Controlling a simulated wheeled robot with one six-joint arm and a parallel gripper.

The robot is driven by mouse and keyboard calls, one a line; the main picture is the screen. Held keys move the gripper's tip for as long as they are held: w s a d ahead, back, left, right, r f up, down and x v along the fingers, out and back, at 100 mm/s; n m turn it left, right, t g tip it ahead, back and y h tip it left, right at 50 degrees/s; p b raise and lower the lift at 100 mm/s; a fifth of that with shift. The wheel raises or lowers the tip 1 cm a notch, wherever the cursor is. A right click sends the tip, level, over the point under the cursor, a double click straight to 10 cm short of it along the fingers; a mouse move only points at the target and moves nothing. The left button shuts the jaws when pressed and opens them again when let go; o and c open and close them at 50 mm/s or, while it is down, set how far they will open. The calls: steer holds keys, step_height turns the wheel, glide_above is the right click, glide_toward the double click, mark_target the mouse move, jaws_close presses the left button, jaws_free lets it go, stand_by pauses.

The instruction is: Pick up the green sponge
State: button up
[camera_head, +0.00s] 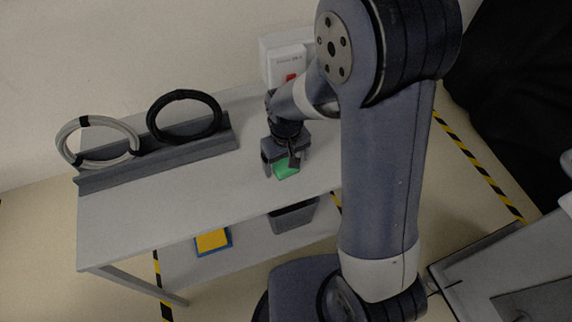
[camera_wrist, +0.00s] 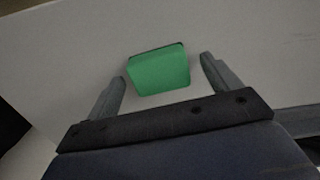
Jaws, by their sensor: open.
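The green sponge (camera_head: 286,169) lies on the grey table top (camera_head: 200,190), toward its right part, just below my gripper in the head view. In the wrist view the sponge (camera_wrist: 160,72) is a green block with a dark strip along its far edge. My gripper (camera_wrist: 164,72) is open, with one finger to the left and one to the right of the sponge. A gap shows between each finger and the sponge. In the head view my gripper (camera_head: 281,166) points down at the sponge and hides part of it.
A grey rack (camera_head: 160,153) at the table's back holds a white cable coil (camera_head: 97,142) and a black coil (camera_head: 184,117). A white box with a red switch (camera_head: 291,77) is on the wall behind. Below are a grey bin (camera_head: 293,217) and a yellow-blue item (camera_head: 212,240).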

mark_target(286, 163)
steer(key=shift+f, duration=0.35)
steer(key=shift+c, duration=0.3)
steer(key=c, duration=1)
step_height(286, 163, up, 10)
